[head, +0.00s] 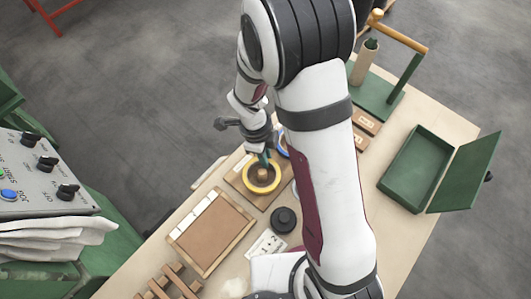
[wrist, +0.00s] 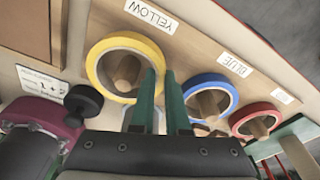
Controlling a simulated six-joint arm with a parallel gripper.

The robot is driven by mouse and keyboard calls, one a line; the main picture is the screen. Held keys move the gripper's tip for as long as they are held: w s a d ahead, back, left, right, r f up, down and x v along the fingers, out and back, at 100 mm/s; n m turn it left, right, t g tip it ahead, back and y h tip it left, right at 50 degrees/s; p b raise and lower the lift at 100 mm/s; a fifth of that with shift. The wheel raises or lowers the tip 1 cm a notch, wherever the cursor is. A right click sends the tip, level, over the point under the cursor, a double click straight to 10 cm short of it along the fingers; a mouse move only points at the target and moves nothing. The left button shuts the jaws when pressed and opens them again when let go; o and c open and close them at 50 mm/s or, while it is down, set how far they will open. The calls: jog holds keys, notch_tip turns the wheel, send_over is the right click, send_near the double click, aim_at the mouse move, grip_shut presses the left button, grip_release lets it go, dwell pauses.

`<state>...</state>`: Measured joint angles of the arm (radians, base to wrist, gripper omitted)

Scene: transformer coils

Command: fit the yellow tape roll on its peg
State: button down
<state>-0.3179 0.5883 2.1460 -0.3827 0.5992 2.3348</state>
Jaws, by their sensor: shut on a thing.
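The yellow tape roll (wrist: 97,52) is a ring with a wooden peg (wrist: 127,71) showing inside its hole, under the YELLOW label (wrist: 151,15). In the head view the yellow roll (head: 249,184) also rings its peg (head: 263,174). I cannot tell whether it lies flat on the pegboard. My gripper (wrist: 161,72) has two green fingers, one on each side of the roll's right wall, shut on it. The fingers hide part of that wall. In the head view my gripper (head: 264,158) points down at the roll's far side.
The blue roll (wrist: 229,84) and red roll (wrist: 272,107) surround their own pegs to the right. A black knob-like piece (head: 285,219) stands near the board. A framed wooden tray (head: 211,234) lies to the left. A green open box (head: 411,163) stands at the right.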

jog(key=shift+f, duration=0.3)
jog(key=c, duration=1.4)
grip_release()
jog(key=shift+f, duration=0.15)
jog(key=o, duration=0.6)
jog(key=shift+c, duration=0.2)
jog(key=shift+o, duration=0.8)
jog(key=shift+r, duration=5.05)
